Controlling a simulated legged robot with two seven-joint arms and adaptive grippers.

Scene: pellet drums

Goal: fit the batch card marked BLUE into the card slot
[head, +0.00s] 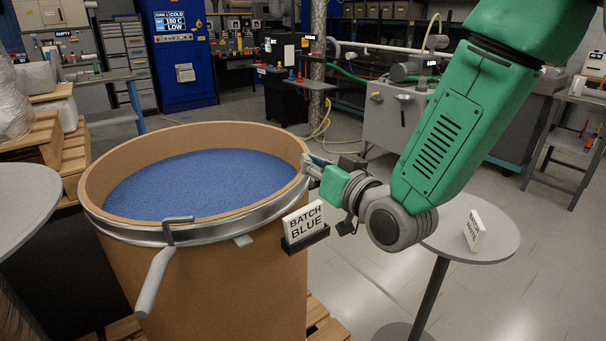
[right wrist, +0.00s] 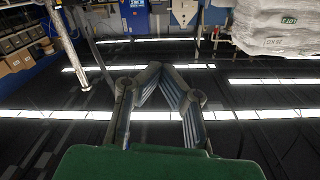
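The white card marked BATCH BLUE (head: 303,222) stands in the black card slot (head: 306,239) on the front right of the brown drum (head: 205,285). Its lettering faces me and its lower edge is hidden by the slot. My right gripper (head: 310,165) is above the card, beside the drum's rim, and looks apart from the card. In the right wrist view its fingers (right wrist: 160,72) come together at the tips, with nothing seen between them. My left gripper is not in view.
Blue pellets (head: 205,183) fill the drum, and a grey lever (head: 157,275) sticks out from its metal band. Another white card (head: 474,231), its second line hard to read, stands on the round grey table (head: 500,247) at right. Pallets (head: 75,150) are at left.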

